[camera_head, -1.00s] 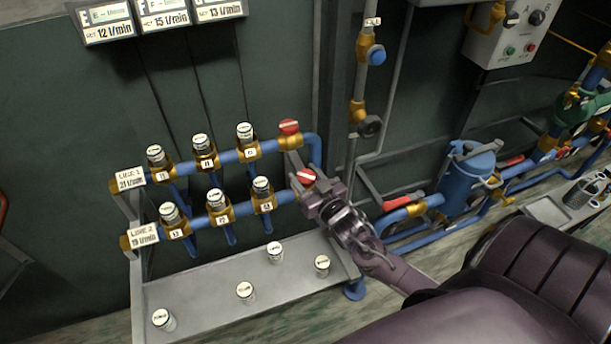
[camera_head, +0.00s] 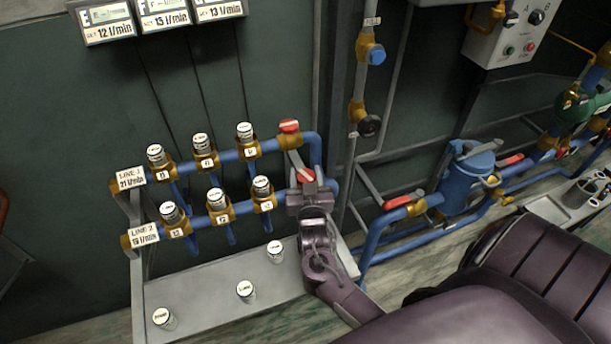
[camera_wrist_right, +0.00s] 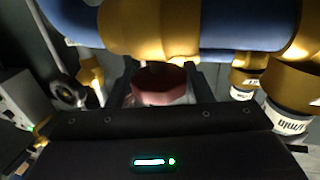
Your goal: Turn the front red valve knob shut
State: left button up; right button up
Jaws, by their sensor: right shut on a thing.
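The front red valve knob (camera_head: 305,175) sits at the right end of the lower blue pipe, labelled LINE 2. It has a white bar on top. My right gripper (camera_head: 304,185) is at this knob from the front and is shut on it. In the right wrist view the red knob (camera_wrist_right: 160,82) sits between the fingers, under a brass valve body (camera_wrist_right: 155,30). A second red knob (camera_head: 289,126) is at the right end of the upper pipe, behind the front one. My left gripper is not in view.
Several white-capped brass fittings line both pipes (camera_head: 222,157). Loose white-capped cylinders stand on the grey shelf (camera_head: 205,285) below. A vertical pipe with a blue knob (camera_head: 377,55) and a black knob (camera_head: 369,125) rises to the right. A blue tank (camera_head: 467,180) stands further right.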

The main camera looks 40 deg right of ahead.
jog(key=shift+r+m+g+h+b, duration=0.1)
jog(key=shift+m+g+h+b, duration=0.35)
jog(key=shift+m+g+h, duration=0.9)
jog(key=shift+t+h, duration=0.25)
jog(key=shift+h, duration=0.1)
jog(key=o, duration=1)
